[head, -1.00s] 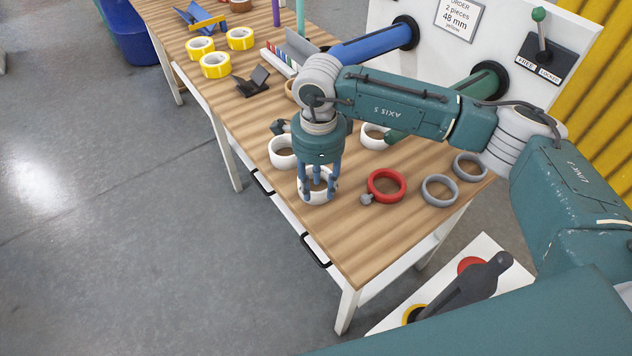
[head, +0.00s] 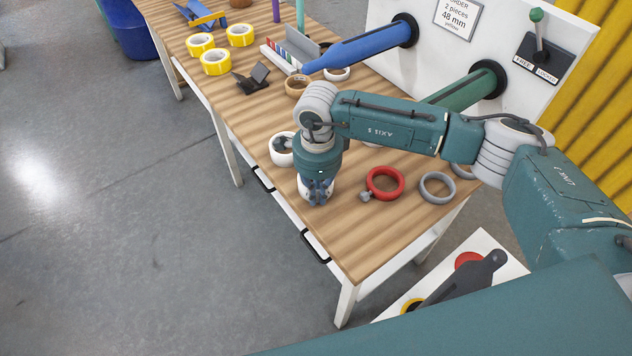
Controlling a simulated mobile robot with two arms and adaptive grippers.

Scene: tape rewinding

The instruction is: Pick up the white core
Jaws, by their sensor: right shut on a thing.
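Another white core (head: 337,76) lies farther back below the blue spindle. My left gripper is not in view.
A red ring (head: 400,187) and grey rings (head: 424,191) lie right of the gripper. Yellow tape rolls (head: 216,68), a dark stand (head: 252,84) and a tan ring (head: 291,90) are farther back. Blue (head: 362,47) and green (head: 462,96) spindles stick out from the white panel.

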